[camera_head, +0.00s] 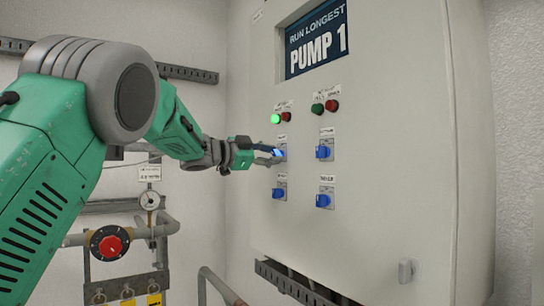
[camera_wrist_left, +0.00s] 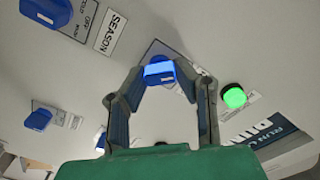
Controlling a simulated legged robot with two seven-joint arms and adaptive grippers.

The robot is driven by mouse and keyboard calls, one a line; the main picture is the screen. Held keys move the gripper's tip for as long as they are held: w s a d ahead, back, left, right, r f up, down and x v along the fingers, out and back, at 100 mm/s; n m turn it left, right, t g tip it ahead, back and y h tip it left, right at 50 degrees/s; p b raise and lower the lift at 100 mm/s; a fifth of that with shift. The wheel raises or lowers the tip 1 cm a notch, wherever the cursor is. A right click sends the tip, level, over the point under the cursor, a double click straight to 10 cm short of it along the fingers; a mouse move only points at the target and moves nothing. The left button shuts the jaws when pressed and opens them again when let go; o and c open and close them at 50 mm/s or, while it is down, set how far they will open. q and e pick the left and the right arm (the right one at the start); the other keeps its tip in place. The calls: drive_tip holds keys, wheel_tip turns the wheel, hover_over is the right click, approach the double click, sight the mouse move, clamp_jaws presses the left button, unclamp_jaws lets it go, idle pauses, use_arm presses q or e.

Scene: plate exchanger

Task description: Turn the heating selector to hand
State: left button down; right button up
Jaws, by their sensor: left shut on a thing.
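Blue selector knobs sit in two columns on the pale cabinet door. My left gripper (camera_head: 272,154) reaches in from the left to the upper-left selector knob (camera_head: 280,153) and is shut on it. In the left wrist view that blue knob (camera_wrist_left: 159,72) lies between the two fingertips. Its label is largely hidden by a finger, so I cannot read which selector it is or its exact setting. The upper-right knob (camera_head: 323,152), lower-left knob (camera_head: 279,193) and lower-right knob (camera_head: 323,200) are free. My right gripper is not in view.
The cabinet (camera_head: 390,200) carries a "PUMP 1" display (camera_head: 316,40), a lit green lamp (camera_head: 276,119) and a red lamp (camera_head: 332,105). Pipes with a red valve knob (camera_head: 111,245) and a gauge (camera_head: 150,200) stand at the left. A "SEASON" label (camera_wrist_left: 112,33) shows in the wrist view.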

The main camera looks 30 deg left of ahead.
use_arm(q)
drive_tip(key=shift+f, duration=0.35)
drive_tip(key=c, duration=1.3)
unclamp_jaws()
drive_tip(key=shift+w, duration=0.1)
drive_tip(key=v, duration=1.1)
drive_tip(key=shift+a+f, duration=0.1)
drive_tip(key=shift+a, duration=0.25)
